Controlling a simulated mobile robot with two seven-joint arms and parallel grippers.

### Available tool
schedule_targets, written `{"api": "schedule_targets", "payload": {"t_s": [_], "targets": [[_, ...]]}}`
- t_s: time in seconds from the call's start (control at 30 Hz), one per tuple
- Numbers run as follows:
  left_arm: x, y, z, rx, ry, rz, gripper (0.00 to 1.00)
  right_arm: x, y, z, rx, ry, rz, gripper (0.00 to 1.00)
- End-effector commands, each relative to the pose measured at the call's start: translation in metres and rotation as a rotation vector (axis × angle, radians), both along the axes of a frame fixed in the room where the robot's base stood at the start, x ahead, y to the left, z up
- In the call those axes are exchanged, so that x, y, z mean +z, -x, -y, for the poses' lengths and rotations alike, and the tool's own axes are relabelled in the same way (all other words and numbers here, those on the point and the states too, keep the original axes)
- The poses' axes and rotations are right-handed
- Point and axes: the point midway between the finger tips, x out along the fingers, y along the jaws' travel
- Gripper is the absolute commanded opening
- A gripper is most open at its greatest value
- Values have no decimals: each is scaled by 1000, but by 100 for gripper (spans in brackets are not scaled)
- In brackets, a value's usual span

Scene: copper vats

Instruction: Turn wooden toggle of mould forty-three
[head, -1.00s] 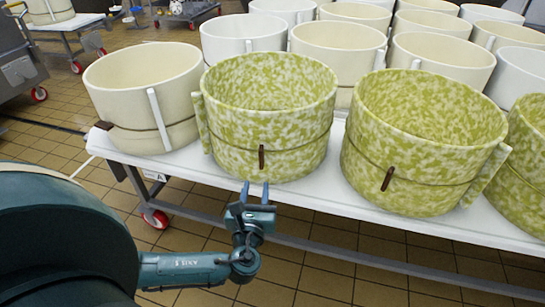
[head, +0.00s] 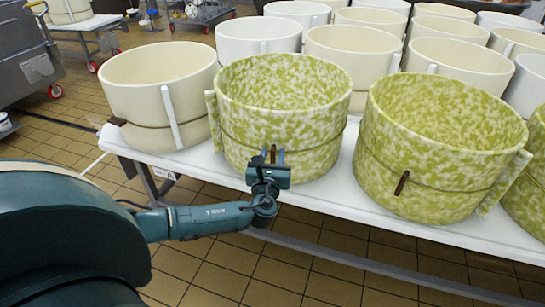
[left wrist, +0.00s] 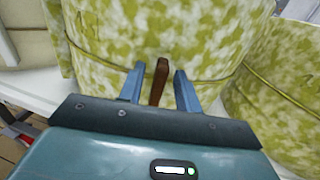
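A green-and-cream mottled mould (head: 282,125) stands at the front of the white table, with a cord around it. Its dark brown wooden toggle (head: 273,152) is on the front, close to upright. My left gripper (head: 273,157) is open, with one blue finger on each side of the toggle. The left wrist view shows the toggle (left wrist: 159,82) between the two fingers, with gaps on both sides; I cannot tell how deep it sits between them. No mould number is readable. My right gripper is not in view.
Another mottled mould (head: 440,150) with its own toggle (head: 402,183) stands to the right, and a cream mould (head: 160,95) to the left. Several white and cream moulds fill the table behind. The white table edge (head: 345,205) runs beneath; tiled floor is open in front.

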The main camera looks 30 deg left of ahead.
Motion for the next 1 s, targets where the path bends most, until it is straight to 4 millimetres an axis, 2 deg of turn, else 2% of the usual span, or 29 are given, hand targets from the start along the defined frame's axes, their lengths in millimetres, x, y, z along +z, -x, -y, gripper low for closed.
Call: {"api": "schedule_targets", "payload": {"t_s": [0.17, 0.57, 1.0], "targets": [[0, 0, 0, 0, 0, -1, 34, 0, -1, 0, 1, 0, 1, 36], [0, 0, 0, 0, 0, -1, 1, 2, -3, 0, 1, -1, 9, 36], [-1, 1, 0, 1, 33, 15, 0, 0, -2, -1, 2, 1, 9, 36]]}}
